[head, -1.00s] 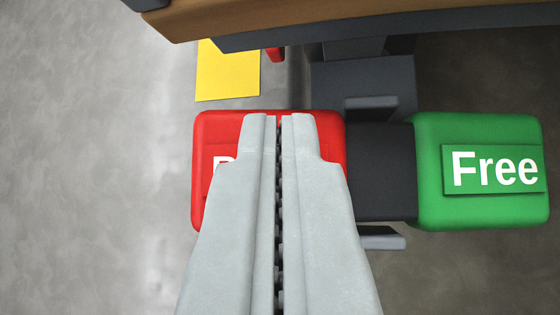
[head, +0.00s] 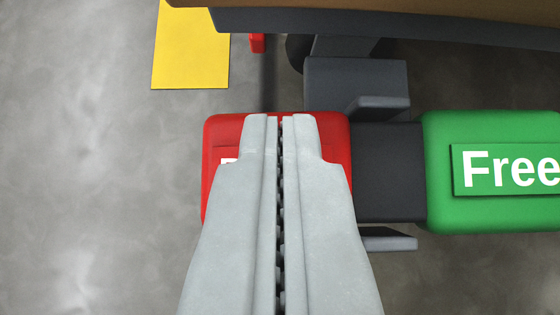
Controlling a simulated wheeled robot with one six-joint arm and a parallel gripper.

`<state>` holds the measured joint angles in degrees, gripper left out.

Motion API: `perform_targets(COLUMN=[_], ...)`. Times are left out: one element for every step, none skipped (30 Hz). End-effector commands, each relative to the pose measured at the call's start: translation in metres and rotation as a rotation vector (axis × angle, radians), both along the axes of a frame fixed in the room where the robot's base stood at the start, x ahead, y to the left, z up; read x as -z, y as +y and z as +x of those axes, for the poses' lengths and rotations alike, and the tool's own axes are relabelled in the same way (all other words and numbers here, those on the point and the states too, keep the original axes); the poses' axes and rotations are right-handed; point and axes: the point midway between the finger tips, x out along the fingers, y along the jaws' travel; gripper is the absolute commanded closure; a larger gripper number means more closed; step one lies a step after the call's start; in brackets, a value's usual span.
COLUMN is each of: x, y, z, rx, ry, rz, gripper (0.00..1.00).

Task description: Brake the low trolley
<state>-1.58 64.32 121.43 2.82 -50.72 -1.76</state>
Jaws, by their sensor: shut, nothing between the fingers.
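The low trolley (head: 420,22) shows at the top as a dark frame edge with a strip of wooden deck. Below it is a dark bracket (head: 352,80) with a two-ended pedal. The red pad (head: 225,130) is at the left end, its white lettering mostly hidden behind my gripper. The green pad (head: 490,130) at the right end reads "Free" and is cut by the picture's edge. My gripper (head: 279,118) is shut and empty, its tips over the red pad. I cannot tell whether they touch it.
A yellow patch (head: 190,50) lies on the grey floor (head: 90,170) at upper left. A small red piece (head: 257,43) shows under the trolley edge beside a dark rounded part (head: 297,52). The floor at left is clear.

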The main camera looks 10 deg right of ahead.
Motion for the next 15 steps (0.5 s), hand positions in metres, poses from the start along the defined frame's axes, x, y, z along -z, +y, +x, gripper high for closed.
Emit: perform_targets(x=[0.0015, 0.0022, 0.0032, 0.0038, 0.0045, 0.0054, 0.0061, 0.0066, 0.0074, 0.0078, 0.0082, 0.0087, 0.0091, 0.0094, 0.0097], y=[0.0005, 0.0011, 0.0021, 0.0028, 0.0034, 0.0042, 0.0047, 0.0052, 0.0058, 0.0062, 0.0066, 0.0070, 0.0072, 0.0073, 0.0075], z=[-0.0001, 0.0000, 0.0000, 0.0001, 0.0001, 0.0001, 0.0001, 0.0002, 0.0003, 0.0003, 0.0003, 0.0003, 0.0003, 0.0003, 0.0003], rx=[0.001, 0.001, 0.001, 0.000, 0.000, 0.000, 0.000, 0.000, 0.000, 0.000, 0.000, 0.000, -0.001, -0.001, -0.001], ry=[0.000, 0.000, 0.000, 0.000, 0.000, 0.000, 0.000, 0.000, 0.000, 0.000, 0.000, -0.001, -0.001, -0.001, 0.000], rz=[0.001, 0.001, 0.001, 0.001, 0.001, 0.001, 0.001, 0.001, 0.001, 0.001, 0.001, 0.001, 0.002, 0.002, 0.002], gripper=[1.00, 1.00, 1.00, 1.00, 1.00, 1.00, 1.00, 1.00, 1.00, 1.00, 1.00, 1.00, 1.00, 1.00, 1.00])
